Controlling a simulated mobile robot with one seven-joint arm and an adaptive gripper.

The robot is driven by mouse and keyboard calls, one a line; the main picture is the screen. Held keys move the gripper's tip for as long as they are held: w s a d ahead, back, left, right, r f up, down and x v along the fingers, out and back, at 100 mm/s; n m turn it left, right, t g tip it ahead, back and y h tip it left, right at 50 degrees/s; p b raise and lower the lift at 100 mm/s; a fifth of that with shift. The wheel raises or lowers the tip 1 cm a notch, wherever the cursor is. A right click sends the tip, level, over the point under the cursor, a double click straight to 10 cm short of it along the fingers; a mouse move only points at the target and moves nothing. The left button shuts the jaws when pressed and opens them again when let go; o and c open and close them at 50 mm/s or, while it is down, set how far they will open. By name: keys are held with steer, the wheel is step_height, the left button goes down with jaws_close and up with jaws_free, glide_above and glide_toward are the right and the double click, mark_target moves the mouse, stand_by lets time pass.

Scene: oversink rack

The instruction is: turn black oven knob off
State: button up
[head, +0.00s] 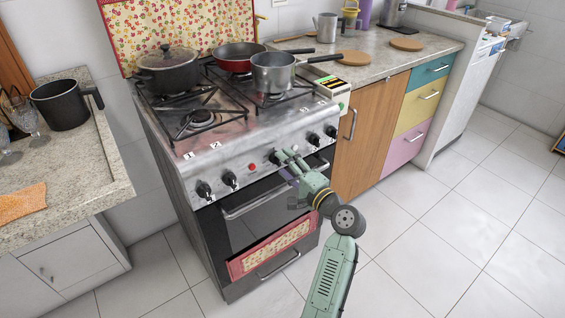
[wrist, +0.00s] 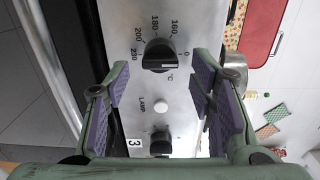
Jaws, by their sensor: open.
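The black oven knob (wrist: 158,55) is on the steel stove panel, ringed by a temperature scale with 0, 160, 180, 200 and 230 marks. The 0 mark is on its right in the wrist view. In the head view the knob (head: 275,157) is on the panel's front, right of the red button. My gripper (wrist: 160,78) is open, with one purple-padded finger on each side of the knob's column and nothing held. In the head view my gripper (head: 287,163) is close to the panel and partly covers the area around the knob. I cannot tell whether a finger touches it.
A white lamp button (wrist: 160,106) and another black knob (wrist: 160,143) are lower in the wrist view. The oven door handle (head: 245,207) runs below the panel. A steel pot (head: 275,75), red pan (head: 236,60) and dark pot (head: 168,75) stand on the stove.

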steer(key=v, duration=1)
